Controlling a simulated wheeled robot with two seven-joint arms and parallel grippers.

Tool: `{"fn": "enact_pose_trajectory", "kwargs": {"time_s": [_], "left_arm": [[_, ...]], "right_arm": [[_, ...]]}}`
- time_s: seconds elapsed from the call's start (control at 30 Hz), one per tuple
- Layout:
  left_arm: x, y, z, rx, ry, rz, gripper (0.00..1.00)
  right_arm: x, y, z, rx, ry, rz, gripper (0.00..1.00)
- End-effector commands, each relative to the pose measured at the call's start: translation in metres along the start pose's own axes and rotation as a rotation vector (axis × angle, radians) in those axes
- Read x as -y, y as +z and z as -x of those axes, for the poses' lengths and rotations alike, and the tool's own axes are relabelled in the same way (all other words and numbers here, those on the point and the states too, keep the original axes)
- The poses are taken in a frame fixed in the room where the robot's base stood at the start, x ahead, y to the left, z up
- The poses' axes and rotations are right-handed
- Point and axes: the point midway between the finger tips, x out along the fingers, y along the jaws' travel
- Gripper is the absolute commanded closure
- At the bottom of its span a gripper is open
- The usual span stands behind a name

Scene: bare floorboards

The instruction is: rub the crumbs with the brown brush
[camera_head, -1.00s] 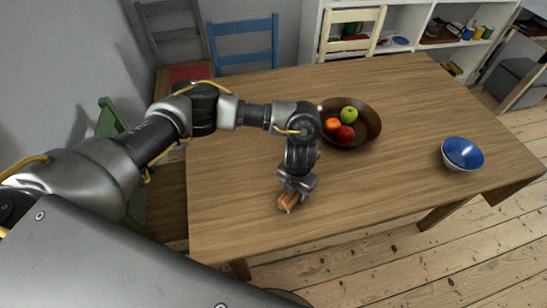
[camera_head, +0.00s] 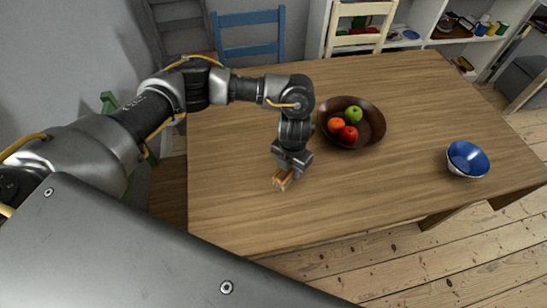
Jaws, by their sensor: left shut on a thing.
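My left gripper (camera_head: 286,171) points down over the left part of the wooden table (camera_head: 350,210). It is shut on the brown brush (camera_head: 282,180), a small light-brown block at the tabletop. I cannot tell whether the brush touches the table. I make out no crumbs; they may be too small to see or hidden under the brush and gripper. My right gripper is not in view.
A dark brown bowl (camera_head: 374,133) holding a green apple (camera_head: 354,114), a red apple (camera_head: 348,134) and an orange fruit (camera_head: 336,124) stands right of my gripper. A blue bowl (camera_head: 467,158) stands near the right edge. The front of the table is clear.

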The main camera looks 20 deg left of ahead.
Motion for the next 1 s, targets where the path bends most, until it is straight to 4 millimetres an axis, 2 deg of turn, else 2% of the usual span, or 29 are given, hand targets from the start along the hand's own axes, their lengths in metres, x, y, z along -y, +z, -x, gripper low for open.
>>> {"fn": "enact_pose_trajectory", "kwargs": {"time_s": [0.03,0.43,1.0], "left_arm": [[0.000,0.001,0.010,0.001,0.000,0.000,0.80],[0.002,0.001,0.044,0.001,0.000,-0.004,0.80],[0.002,0.001,0.046,0.001,0.000,-0.004,0.80]], "right_arm": [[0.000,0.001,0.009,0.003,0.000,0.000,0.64],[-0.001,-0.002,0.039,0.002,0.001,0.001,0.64],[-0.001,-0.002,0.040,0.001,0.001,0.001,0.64]]}}
